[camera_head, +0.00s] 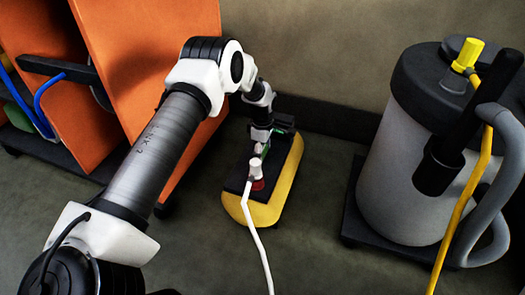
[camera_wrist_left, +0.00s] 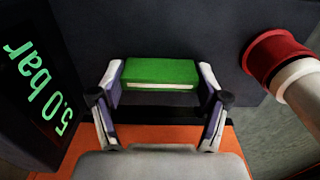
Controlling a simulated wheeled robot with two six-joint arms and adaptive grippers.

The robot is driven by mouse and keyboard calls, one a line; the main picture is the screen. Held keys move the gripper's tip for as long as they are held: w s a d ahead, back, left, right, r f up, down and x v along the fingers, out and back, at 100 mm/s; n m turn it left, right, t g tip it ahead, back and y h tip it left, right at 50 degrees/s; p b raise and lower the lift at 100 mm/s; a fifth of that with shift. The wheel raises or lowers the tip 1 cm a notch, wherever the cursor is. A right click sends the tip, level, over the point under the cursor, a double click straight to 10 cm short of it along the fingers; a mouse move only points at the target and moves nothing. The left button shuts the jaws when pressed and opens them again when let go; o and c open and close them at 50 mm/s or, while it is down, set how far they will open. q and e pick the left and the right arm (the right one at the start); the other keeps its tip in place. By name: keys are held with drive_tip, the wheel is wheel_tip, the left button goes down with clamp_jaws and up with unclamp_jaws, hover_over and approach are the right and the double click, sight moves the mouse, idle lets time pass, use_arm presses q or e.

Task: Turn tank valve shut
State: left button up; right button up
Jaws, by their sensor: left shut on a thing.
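The tank (camera_head: 290,185) is a low yellow body with a dark top, standing on the floor in the middle of the head view. Its valve has a green handle (camera_wrist_left: 160,70) with a pale stripe, centred in the left wrist view. My left gripper (camera_wrist_left: 161,82) has one finger at each end of this handle and is shut on it. In the head view my left gripper (camera_head: 260,145) reaches down onto the tank's top and mostly hides the valve. A dark display (camera_wrist_left: 35,75) beside the valve reads 5.0 bar in green. My right gripper is out of view.
A white hose (camera_head: 256,225) joins the tank at a red fitting (camera_wrist_left: 275,58) close to my left gripper. An orange rack (camera_head: 140,50) stands left, and a grey vacuum drum (camera_head: 405,165) with a yellow hose (camera_head: 470,200) stands right. The wall is close behind.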

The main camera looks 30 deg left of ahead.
use_arm(q)
drive_tip(key=shift+r+m+p, duration=0.15)
drive_tip(key=shift+m+p, duration=0.65)
drive_tip(key=shift+p, duration=0.25)
drive_tip(key=shift+m+p, duration=0.65)
drive_tip(key=shift+m, duration=0.15)
drive_tip(key=m+p, duration=0.1)
drive_tip(key=m, duration=0.2)
drive_tip(key=shift+m+p, duration=0.3)
drive_tip(key=shift+p, duration=0.05)
drive_tip(key=m, duration=0.2)
drive_tip(key=shift+m+p, duration=0.3)
drive_tip(key=shift+m, duration=0.1)
drive_tip(key=m, duration=0.2)
drive_tip(key=shift+f+m, duration=0.2)
drive_tip(key=shift+m, duration=0.1)
drive_tip(key=m, duration=0.5)
drive_tip(key=shift+m, duration=0.3)
